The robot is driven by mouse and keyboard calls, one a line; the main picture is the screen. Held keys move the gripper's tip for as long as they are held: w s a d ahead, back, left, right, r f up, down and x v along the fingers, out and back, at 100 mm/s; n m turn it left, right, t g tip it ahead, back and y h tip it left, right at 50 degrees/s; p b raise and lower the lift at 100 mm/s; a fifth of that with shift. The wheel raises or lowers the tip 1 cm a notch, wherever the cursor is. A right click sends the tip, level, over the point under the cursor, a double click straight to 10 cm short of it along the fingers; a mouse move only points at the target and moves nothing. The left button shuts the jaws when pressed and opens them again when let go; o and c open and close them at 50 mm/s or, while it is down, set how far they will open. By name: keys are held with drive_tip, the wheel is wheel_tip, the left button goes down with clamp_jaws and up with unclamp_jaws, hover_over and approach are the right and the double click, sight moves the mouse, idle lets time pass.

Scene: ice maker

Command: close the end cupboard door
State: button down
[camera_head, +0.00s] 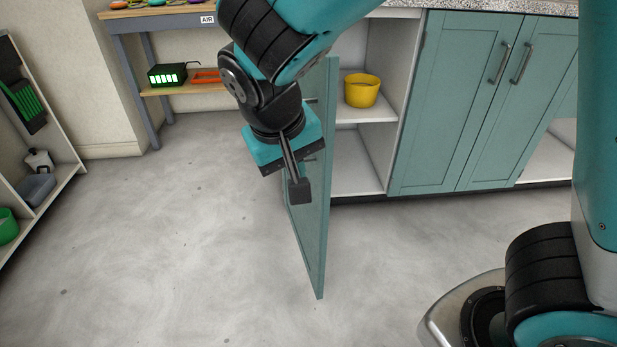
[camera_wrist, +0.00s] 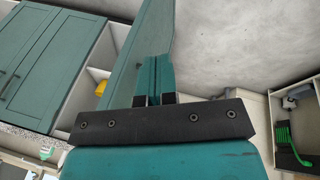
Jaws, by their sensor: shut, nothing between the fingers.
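The end cupboard door (camera_head: 319,230) is a teal panel standing wide open, swung out from the left end of the cupboard row in the head view. The cupboard behind it shows white shelves (camera_head: 356,170). My gripper (camera_head: 299,190) is shut and empty, pointing down in front of the door and hiding part of it. I cannot tell if its fingertips touch the door. In the wrist view, the shut fingers (camera_wrist: 155,80) overlap the teal door panel (camera_wrist: 130,62).
A yellow pot (camera_head: 361,90) stands on the cupboard's upper shelf. Closed teal doors (camera_head: 445,100) are to the right. A bench (camera_head: 130,65) stands at the back left and a white shelf unit (camera_head: 45,185) at far left. Open floor (camera_head: 180,240) lies left of the door.

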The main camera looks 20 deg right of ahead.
drive_tip(key=w+a+f+m+t+h, duration=0.1)
drive_tip(key=w+a+m+t+h, duration=0.1)
drive_tip(key=w+a+m+h, duration=0.1)
drive_tip(key=b, duration=0.6)
approach(322, 183)
drive_tip(key=shift+x, duration=2.85)
drive_tip(key=shift+w+a, duration=0.1)
